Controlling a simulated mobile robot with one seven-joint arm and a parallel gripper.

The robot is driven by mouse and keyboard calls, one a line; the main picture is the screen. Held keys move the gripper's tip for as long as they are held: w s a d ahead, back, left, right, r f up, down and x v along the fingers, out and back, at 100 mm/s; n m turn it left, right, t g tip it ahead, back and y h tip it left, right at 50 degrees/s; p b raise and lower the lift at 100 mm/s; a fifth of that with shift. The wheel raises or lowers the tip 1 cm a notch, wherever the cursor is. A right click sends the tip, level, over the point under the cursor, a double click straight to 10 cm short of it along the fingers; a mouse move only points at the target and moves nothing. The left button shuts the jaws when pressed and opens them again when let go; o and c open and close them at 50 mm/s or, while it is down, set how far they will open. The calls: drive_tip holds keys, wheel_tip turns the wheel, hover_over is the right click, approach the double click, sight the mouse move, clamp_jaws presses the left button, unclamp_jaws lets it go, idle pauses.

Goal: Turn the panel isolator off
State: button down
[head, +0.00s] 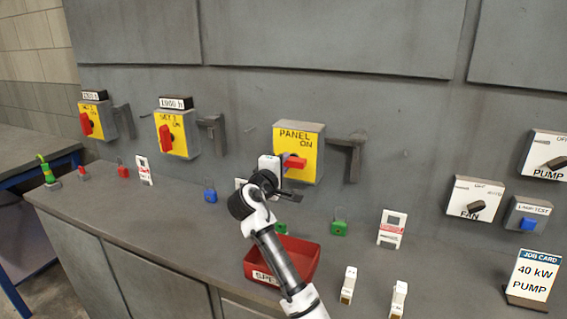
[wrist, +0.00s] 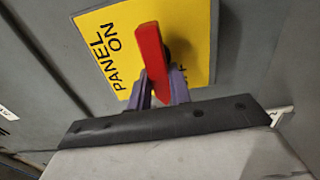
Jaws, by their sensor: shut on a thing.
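The panel isolator (head: 312,147) is a yellow-faced box marked PANEL ON, fixed to the grey wall in the middle of the head view. Its red handle (head: 295,161) lies roughly sideways there. In the wrist view the yellow plate (wrist: 195,32) fills the upper middle, with the red handle (wrist: 151,52) in front of it. My gripper (wrist: 160,92) is shut on the lower end of the handle, one finger on each side. In the head view my gripper (head: 282,166) is at the handle's left, and my wrist hides the box's lower left part.
A grey bracket (head: 353,158) sticks out right of the isolator. Two more yellow isolators (head: 178,136) are on the wall at left. Below, a red tray (head: 310,267), green padlocks (head: 340,226) and a white tag card (head: 391,229) are on the bench (head: 160,222).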

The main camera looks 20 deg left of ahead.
idle(0.3)
drive_tip(key=c, duration=1.3)
unclamp_jaws()
drive_tip(key=s+b, duration=0.1)
drive_tip(key=s, duration=0.3)
drive_tip(key=s+b, duration=0.1)
drive_tip(key=s, duration=0.4)
drive_tip(key=s+b, duration=0.2)
drive_tip(key=s, duration=0.2)
drive_tip(key=shift+s+a, duration=0.25)
drive_tip(key=shift+s, duration=0.15)
